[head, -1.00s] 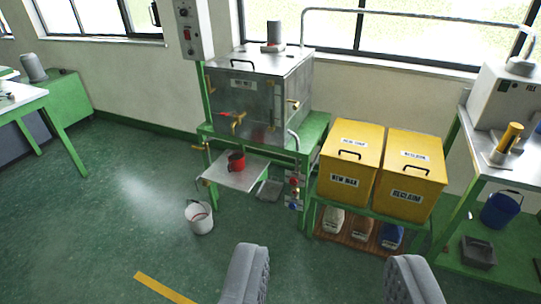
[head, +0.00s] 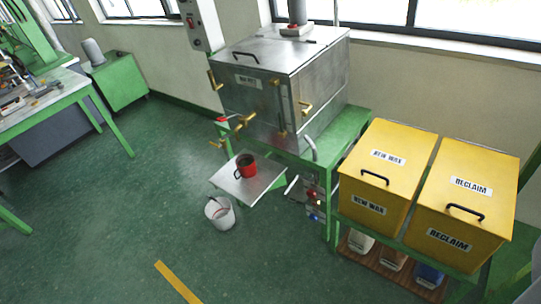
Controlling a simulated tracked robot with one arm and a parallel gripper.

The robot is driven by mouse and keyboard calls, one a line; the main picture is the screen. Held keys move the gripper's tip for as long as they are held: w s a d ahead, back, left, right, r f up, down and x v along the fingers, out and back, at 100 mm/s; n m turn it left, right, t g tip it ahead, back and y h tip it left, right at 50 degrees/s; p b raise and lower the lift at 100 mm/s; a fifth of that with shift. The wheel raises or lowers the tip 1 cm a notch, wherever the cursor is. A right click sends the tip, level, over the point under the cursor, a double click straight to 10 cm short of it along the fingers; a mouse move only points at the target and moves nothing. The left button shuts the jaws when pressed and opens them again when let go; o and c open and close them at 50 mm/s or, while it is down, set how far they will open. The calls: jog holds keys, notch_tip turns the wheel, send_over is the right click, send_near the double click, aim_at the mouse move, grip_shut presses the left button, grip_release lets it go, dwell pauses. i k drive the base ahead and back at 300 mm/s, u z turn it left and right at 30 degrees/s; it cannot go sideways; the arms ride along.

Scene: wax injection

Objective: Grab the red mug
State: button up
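The red mug (head: 248,168) stands upright on a small grey metal shelf (head: 264,184) that sticks out from the front of the wax machine. Its dark handle is on its left side, and its inside looks dark. The wax machine (head: 262,108) is a grey metal box with brass taps above and behind the mug. My gripper does not show in the head view now, so I cannot see its fingers or its distance from the mug.
A white bucket (head: 220,213) stands on the floor just below the shelf. Yellow NEW WAX (head: 385,165) and RECLAIM (head: 467,190) bins stand on a green stand at the right. A green table (head: 60,105) is at the far left. The floor in front is open.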

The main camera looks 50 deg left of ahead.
aim_at(246, 165)
jog(key=u, duration=0.5)
jog(key=i, duration=1.35)
jog(key=u, duration=0.85)
jog(key=k, duration=0.65)
jog(key=u, duration=0.25)
jog(key=i, duration=0.65)
jog(key=z, duration=0.15)
